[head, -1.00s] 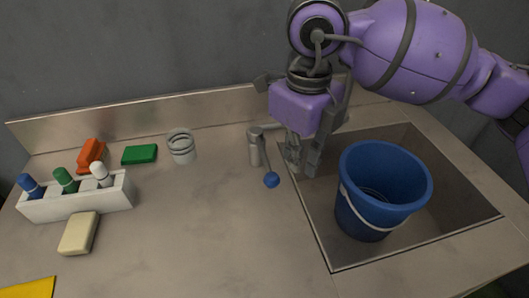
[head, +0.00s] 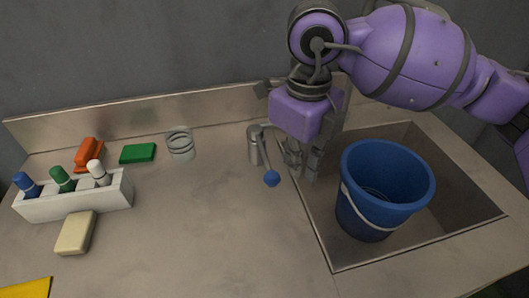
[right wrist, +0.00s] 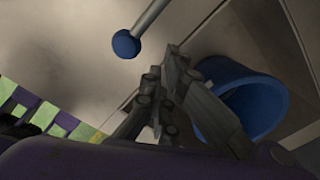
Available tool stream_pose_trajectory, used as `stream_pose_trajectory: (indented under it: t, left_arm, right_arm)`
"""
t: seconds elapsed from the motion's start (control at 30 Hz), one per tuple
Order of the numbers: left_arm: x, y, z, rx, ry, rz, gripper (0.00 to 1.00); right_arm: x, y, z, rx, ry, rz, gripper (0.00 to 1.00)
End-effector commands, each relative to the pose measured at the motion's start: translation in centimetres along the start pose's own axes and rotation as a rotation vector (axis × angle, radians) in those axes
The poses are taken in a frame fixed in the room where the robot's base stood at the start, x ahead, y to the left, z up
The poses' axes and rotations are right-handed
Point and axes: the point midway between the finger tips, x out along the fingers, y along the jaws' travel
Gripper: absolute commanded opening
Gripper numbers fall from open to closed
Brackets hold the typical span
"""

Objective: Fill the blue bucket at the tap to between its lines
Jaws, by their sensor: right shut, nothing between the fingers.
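The blue bucket (head: 365,213) stands upright in the sink, its white handle hanging down its front. Curved lines show low inside it; I cannot tell whether it holds water. The tap (head: 254,147) stands at the sink's left edge, with a lever ending in a blue knob (head: 271,178) pointing toward the front. My right gripper (head: 302,170) is shut and empty, just right of the knob and left of the bucket. It hides the tap's spout. In the right wrist view the shut fingers (right wrist: 170,65) lie between the knob (right wrist: 126,44) and the bucket (right wrist: 272,98), apart from the knob.
The sink (head: 465,205) is sunk into the counter (head: 210,225). At the left are a white holder (head: 85,203) with bottles, a cream block (head: 75,233), a green block (head: 138,153), an orange item (head: 88,152) and a grey coil (head: 180,145). The counter's middle is clear.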

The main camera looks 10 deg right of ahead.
Motion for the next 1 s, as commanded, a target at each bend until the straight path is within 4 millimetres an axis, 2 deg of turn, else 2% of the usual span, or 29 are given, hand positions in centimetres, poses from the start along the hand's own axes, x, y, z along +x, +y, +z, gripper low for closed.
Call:
stream_pose_trajectory:
  t: [0.3,1.0]
  left_arm:
    - [0.1,-0.1,1.4,-0.002,-0.020,-0.002,0.31]
    - [0.5,0.1,0.1,0.001,0.002,0.001,0.31]
  right_arm:
    - [1.4,0.0,0.0,0.000,0.000,0.000,0.00]
    - [1.3,1.4,0.8,-0.001,0.001,0.000,0.00]
